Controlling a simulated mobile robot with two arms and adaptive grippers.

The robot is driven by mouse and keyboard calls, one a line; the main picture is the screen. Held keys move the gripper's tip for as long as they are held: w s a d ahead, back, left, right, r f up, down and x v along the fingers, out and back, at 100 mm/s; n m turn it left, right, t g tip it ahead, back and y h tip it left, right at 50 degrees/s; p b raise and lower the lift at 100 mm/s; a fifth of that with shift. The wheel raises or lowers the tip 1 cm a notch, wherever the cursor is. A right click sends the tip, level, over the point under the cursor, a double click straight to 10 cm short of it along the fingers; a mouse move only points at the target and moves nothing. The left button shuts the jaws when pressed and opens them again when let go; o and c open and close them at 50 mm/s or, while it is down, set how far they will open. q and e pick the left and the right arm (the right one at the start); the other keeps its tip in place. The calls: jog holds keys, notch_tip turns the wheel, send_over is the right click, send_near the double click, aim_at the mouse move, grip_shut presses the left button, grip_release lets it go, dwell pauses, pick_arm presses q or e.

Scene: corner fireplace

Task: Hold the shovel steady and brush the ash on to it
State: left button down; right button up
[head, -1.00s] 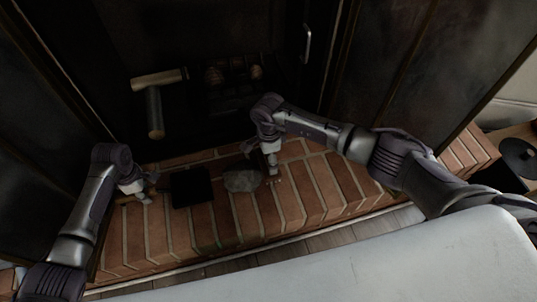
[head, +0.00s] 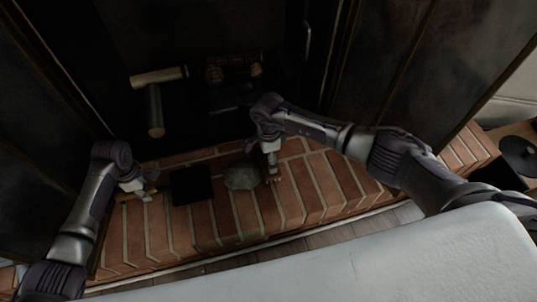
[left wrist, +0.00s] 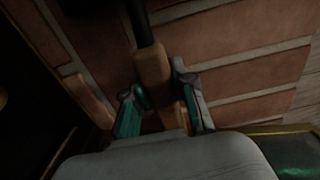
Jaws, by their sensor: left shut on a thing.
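The black shovel pan (head: 191,186) lies flat on the brick hearth. My left gripper (head: 145,188) is at its left, shut on the shovel's handle. In the left wrist view the wooden handle (left wrist: 154,75), with a black shaft beyond it, sits between the two fingers of my left gripper (left wrist: 164,106). A grey patch of ash (head: 241,178) lies on the bricks just right of the pan. My right gripper (head: 271,172) points down at the right edge of the ash. I cannot make out the brush, nor whether these fingers hold anything.
The brick hearth (head: 310,185) has clear room to the right. Behind it is the dark firebox, with light-ended logs (head: 155,110) at the left and a metal door handle (head: 307,38). A dark round object (head: 519,155) is at the far right.

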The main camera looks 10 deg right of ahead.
jog(key=shift+f, duration=0.15)
jog(key=shift+s+a+f, duration=0.15)
jog(key=shift+a, duration=1.2)
jog(key=shift+a, duration=0.15)
jog(key=shift+a, duration=1.25)
jog(key=shift+a, duration=0.15)
jog(key=shift+s+a, duration=0.1)
jog(key=shift+a, duration=1.05)
jog(key=shift+a, duration=0.15)
jog(key=shift+a, duration=1.2)
